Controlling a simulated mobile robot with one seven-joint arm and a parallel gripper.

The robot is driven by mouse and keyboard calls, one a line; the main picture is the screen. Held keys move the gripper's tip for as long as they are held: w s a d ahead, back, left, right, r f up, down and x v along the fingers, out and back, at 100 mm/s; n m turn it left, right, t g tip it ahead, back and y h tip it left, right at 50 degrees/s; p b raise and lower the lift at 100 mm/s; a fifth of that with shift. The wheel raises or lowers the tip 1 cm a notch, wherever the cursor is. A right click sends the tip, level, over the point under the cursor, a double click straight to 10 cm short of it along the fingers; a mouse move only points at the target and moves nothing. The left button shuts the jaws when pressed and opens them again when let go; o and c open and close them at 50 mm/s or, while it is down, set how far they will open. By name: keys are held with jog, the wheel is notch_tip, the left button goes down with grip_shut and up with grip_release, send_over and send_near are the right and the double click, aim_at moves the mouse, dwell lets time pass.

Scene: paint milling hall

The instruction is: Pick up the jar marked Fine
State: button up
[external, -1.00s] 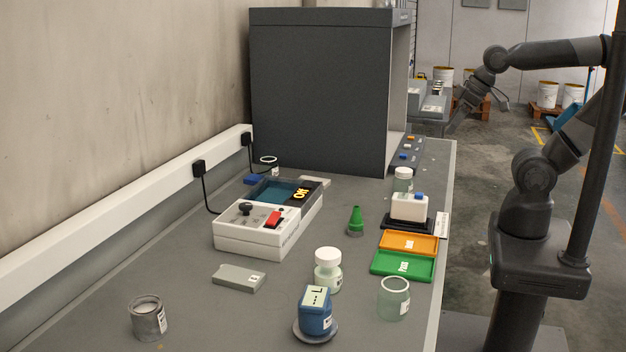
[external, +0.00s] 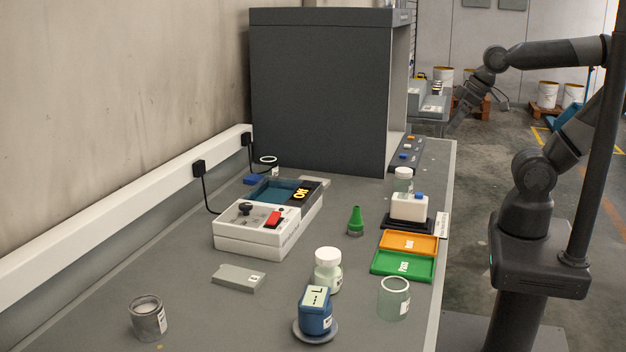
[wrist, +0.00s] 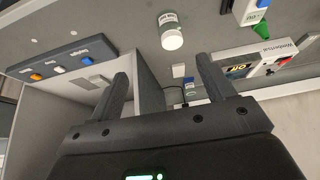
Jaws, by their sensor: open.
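In the wrist view a jar (wrist: 171,32) with a pale lid and a greenish label stands ahead of my fingertips; its label is too small to read. It appears to be the white-capped jar (external: 403,180) beside the dark cabinet in the external view. Other jars are a white-lidded jar (external: 328,268), an open clear jar (external: 393,300), a grey tin (external: 147,318) and a small jar (external: 268,164) at the back; I cannot read Fine on any. My gripper (wrist: 162,66) is open and empty. In the external view it is beyond the table's right edge, near the cabinet.
The dark cabinet (external: 318,95) stands close to a strip of coloured buttons (external: 405,155). A white machine (external: 258,230) and blue device (external: 315,315) stand farther left and in front.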

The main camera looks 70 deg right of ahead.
jog(key=w+a+r+n+g, duration=0.1)
jog(key=w+a+r+n, duration=0.3)
jog(key=w+a+n, duration=0.6)
jog(key=n+g, duration=0.3)
jog(key=n, duration=2.6)
send_over(393, 286)
jog(key=s+d, duration=0.1)
jog(key=d, duration=0.2)
notch_tip(393, 286, down, 11)
jog(key=f, duration=0.7)
jog(key=w+f, duration=0.1)
jog(key=f, duration=0.2)
jog(key=shift+w+a+f, duration=0.1)
jog(key=shift+a+f, duration=0.05)
jog(key=shift+f, duration=0.25)
